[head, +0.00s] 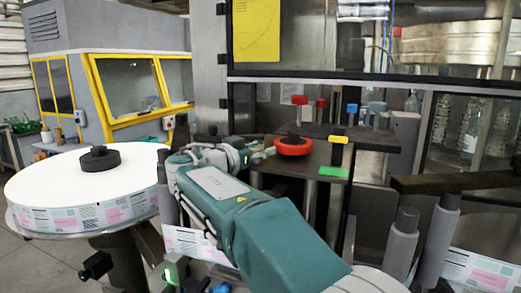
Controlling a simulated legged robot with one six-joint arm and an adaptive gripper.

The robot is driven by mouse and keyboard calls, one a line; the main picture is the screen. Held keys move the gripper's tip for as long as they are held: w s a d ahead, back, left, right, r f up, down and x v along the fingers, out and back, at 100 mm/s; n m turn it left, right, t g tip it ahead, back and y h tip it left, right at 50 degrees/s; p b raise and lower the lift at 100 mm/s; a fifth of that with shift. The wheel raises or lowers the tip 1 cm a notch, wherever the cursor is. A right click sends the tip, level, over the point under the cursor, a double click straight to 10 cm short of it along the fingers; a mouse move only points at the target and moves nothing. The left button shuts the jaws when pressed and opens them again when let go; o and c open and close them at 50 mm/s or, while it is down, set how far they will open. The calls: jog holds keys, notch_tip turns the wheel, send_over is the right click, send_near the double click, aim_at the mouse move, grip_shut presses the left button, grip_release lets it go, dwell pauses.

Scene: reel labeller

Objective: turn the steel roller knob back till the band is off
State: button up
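I cannot tell for sure which part is the steel roller knob. Colored-top knobs stand on the machine's dark shelf: two red (300,100), a blue (351,108) and a grey-blue one (377,106). Grey upright rollers (403,235) stand at the lower right. A printed label band (200,243) runs below my arm, and more of it (482,268) shows at the right edge. My gripper (262,154) is small, beyond my teal arm, left of a red ring-shaped handwheel (293,146). Its fingers are too small and partly hidden to read.
A large white label reel (40,185) with a black hub (99,158) stands at left. A green pad (333,172) and yellow block (338,139) sit right of the handwheel. A dark bar (455,181) crosses at right. Bottles (470,125) stand behind glass.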

jog(key=shift+a, duration=0.25)
jog(key=shift+c, duration=0.9)
jog(key=shift+d, duration=0.25)
jog(key=c, duration=0.6)
jog(key=shift+d, duration=0.25)
grip_shut()
jog(key=shift+a, duration=0.15)
jog(key=o, duration=0.8)
grip_release()
jog(key=shift+a, duration=0.2)
